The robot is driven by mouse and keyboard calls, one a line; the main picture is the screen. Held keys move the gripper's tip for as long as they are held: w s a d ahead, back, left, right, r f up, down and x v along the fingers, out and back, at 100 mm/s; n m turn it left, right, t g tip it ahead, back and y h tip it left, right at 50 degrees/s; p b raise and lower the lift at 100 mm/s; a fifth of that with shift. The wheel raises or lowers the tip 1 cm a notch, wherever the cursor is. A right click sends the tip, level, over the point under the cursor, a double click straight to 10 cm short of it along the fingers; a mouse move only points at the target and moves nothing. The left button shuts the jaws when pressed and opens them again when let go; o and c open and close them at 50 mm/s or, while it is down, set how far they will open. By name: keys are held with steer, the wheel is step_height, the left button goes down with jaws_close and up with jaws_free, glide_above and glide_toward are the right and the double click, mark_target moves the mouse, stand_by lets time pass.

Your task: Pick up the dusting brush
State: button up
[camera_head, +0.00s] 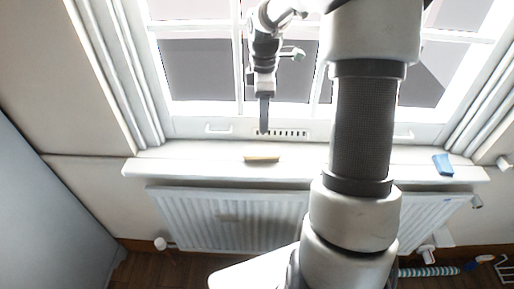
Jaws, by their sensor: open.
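A small tan, bar-shaped object (262,158), which looks like the dusting brush, lies flat on the white window sill (200,160). It is too small for me to make out bristles. My gripper (264,130) points down in front of the window, above the tan object in the picture and apart from it. Its dark fingers show nearly edge-on as one strip, open, with nothing seen between them. How far the fingertips are from the sill in depth is hard to tell.
A blue object (443,165) lies at the sill's right end. The window frame (190,128) rises close behind my gripper. A white radiator (230,218) hangs below the sill. A striped roll (428,271) lies on the floor at right. My arm hides part of the sill.

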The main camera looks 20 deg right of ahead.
mark_target(262, 151)
step_height(262, 151, down, 16)
steer(key=shift+r, duration=0.15)
steer(key=c, duration=1.2)
step_height(262, 151, up, 10)
steer(key=shift+r, duration=0.1)
